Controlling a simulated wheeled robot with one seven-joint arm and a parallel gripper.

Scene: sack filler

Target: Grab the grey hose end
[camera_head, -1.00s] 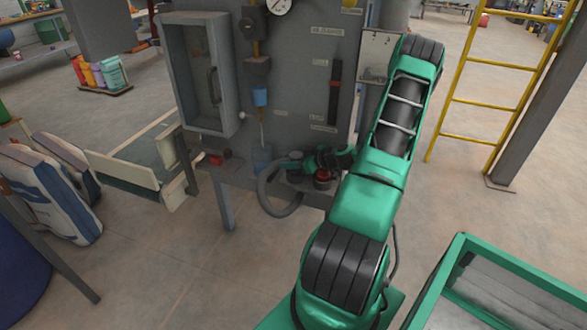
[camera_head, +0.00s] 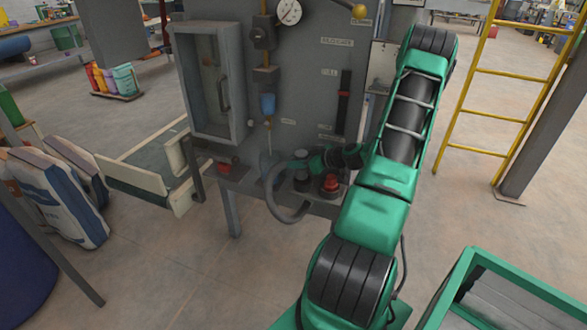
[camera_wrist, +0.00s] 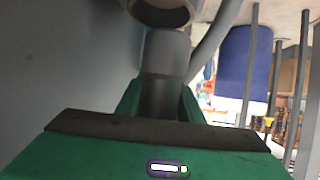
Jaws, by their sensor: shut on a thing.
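The grey hose (camera_head: 276,204) hangs in a loop at the front of the grey machine, and it also shows in the wrist view (camera_wrist: 214,42). My gripper (camera_head: 306,159) is at the upper part of this loop, in front of the panel. In the wrist view my green fingers (camera_wrist: 160,98) are closed around the grey hose end (camera_wrist: 167,55), one on each side. A round, dark-mouthed grey part (camera_wrist: 162,12) lies just beyond it. In the head view the grip itself is small and partly hidden.
A red button (camera_head: 330,183) stands on the machine's ledge just below my gripper. The grey machine panel (camera_head: 310,90) is close behind. A yellow ladder (camera_head: 487,110) and a green-framed bin (camera_head: 462,285) are on the right. Sacks (camera_head: 60,195) stand on the left.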

